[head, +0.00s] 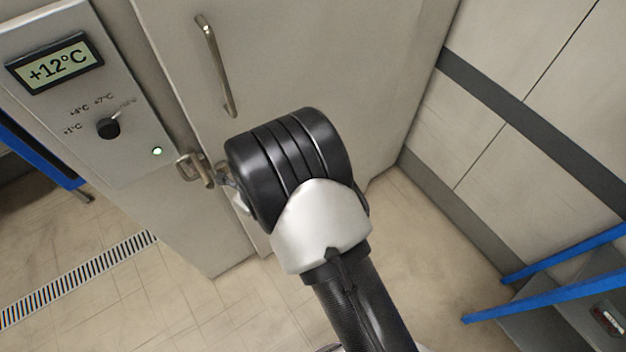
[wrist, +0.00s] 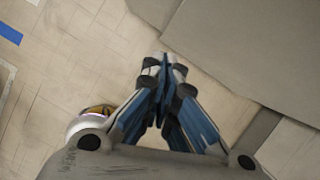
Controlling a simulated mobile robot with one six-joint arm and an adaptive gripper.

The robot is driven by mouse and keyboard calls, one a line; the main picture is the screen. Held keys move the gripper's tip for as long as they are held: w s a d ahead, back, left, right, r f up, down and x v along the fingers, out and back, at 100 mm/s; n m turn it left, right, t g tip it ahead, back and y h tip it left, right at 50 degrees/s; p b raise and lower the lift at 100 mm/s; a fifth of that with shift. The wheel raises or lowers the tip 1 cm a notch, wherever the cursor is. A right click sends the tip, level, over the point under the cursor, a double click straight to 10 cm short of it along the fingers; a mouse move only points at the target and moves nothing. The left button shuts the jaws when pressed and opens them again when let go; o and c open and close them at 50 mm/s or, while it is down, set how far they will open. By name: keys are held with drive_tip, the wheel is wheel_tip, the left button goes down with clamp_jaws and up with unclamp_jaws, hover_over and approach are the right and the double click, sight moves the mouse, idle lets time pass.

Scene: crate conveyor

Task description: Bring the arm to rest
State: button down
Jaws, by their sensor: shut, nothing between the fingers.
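My gripper (wrist: 163,75) shows in the wrist view with its blue-padded fingers together and nothing between them. Tiled floor and a grey cabinet surface lie beyond the fingertips. In the head view my arm rises from the bottom edge to a black joint with a pale cover in the middle of the picture. The arm covers part of the cabinet door (head: 300,60) in that view. I cannot tell how far the gripper is from the cabinet.
The control panel (head: 75,90) reads +12°C, with a black knob (head: 108,128) and a lit green lamp (head: 157,151). A door handle (head: 214,65) and a latch (head: 194,170) protrude. Blue rails (head: 555,295) stand at right. A floor drain (head: 80,278) crosses open floor at left.

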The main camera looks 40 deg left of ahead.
drive_tip(key=s+p+v, duration=0.2)
drive_tip(key=v, duration=0.8)
drive_tip(key=w+d+r+n+b, duration=0.45)
drive_tip(key=w+d+r, duration=0.2)
drive_tip(key=w, duration=0.45)
drive_tip(key=w+d+r+n+t+b, duration=0.1)
drive_tip(key=w+d+r+n+b, duration=0.15)
drive_tip(key=d, duration=0.45)
drive_tip(key=w+d+r+n+t+b, duration=0.1)
drive_tip(key=w+d+r+b, duration=0.25)
drive_tip(key=d, duration=0.35)
drive_tip(key=d+r+n+t+b, duration=0.15)
drive_tip(key=d+n+b, duration=0.3)
drive_tip(key=d, duration=1.15)
drive_tip(key=s+d+f+n+t+h+b, duration=0.1)
drive_tip(key=s+d+f+n+h+b, duration=0.1)
drive_tip(key=d, duration=0.6)
drive_tip(key=s+d+f+n+h+b, duration=0.2)
drive_tip(key=s+d+b, duration=0.2)
drive_tip(key=s+d, duration=0.2)
drive_tip(key=d, duration=0.2)
drive_tip(key=shift+s+d+t, duration=0.2)
drive_tip(key=shift+d+t, duration=0.15)
drive_tip(key=shift+a, duration=0.1)
